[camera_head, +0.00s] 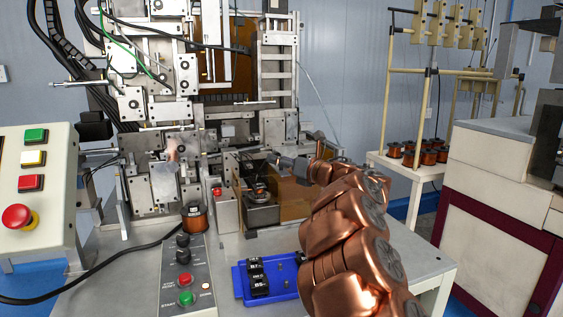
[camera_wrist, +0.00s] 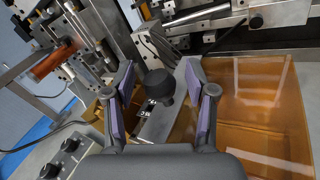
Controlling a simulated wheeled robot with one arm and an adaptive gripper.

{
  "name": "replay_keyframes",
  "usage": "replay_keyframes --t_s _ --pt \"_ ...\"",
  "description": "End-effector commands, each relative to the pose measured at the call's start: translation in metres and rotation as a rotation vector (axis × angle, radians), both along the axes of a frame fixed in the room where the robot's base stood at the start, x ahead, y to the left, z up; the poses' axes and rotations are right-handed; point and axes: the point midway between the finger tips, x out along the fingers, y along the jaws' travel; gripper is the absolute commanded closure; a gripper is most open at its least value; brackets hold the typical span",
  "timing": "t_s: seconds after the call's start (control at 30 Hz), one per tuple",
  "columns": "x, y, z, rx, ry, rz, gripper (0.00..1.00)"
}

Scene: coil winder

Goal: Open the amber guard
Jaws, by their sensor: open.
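The amber guard (camera_head: 292,207) is a see-through orange-brown panel at the front of the machine in the head view. In the wrist view the guard (camera_wrist: 262,110) fills the right side, with more amber surface at lower left. My gripper (camera_wrist: 162,85) is open, its two purple-padded fingers apart. A dark round knob (camera_wrist: 157,83) shows between the fingers, beside a grey metal bar (camera_wrist: 183,105). I cannot tell whether either finger touches them. In the head view my gripper (camera_head: 292,166) is small and partly hidden by my copper-coloured arm, just at the guard.
The coil winder (camera_head: 160,110) rises behind. On the bench are a copper spool (camera_head: 194,217), a button box (camera_head: 187,275) and a blue tray (camera_head: 243,288) with black blocks. A control panel (camera_head: 35,190) stands left, and a spool rack (camera_head: 420,150) right.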

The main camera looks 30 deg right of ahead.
Motion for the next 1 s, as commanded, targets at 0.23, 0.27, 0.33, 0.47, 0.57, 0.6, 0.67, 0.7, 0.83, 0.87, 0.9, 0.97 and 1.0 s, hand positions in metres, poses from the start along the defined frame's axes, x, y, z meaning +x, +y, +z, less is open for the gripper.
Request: replay_keyframes --t_s 0.23,0.27,0.33,0.47,0.57,0.6,0.67,0.7,0.83,0.87,0.9,0.97,1.0 --pt "-0.011 -0.004 0.000 0.000 0.000 0.000 0.44" --pt "-0.014 -0.005 0.000 0.000 0.000 0.000 0.44" --pt "-0.024 -0.008 0.000 0.000 0.000 -0.003 0.44" --pt "-0.048 -0.016 0.001 -0.002 -0.001 -0.004 0.44" --pt "-0.067 -0.023 0.000 -0.001 -0.001 -0.005 0.44" --pt "-0.074 -0.025 0.000 0.000 0.000 -0.005 0.44" --pt "-0.084 -0.029 0.000 0.000 0.000 -0.007 0.44" --pt "-0.089 -0.030 0.001 -0.001 0.000 -0.005 0.44" --pt "-0.104 -0.034 0.001 -0.002 0.000 -0.003 0.44" --pt "-0.106 -0.035 0.000 -0.002 0.000 -0.003 0.44" --pt "-0.109 -0.036 0.000 -0.001 0.001 -0.003 0.44" --pt "-0.112 -0.036 0.000 -0.001 0.000 -0.002 0.44" --pt "-0.114 -0.037 0.000 0.000 0.001 -0.002 0.44"
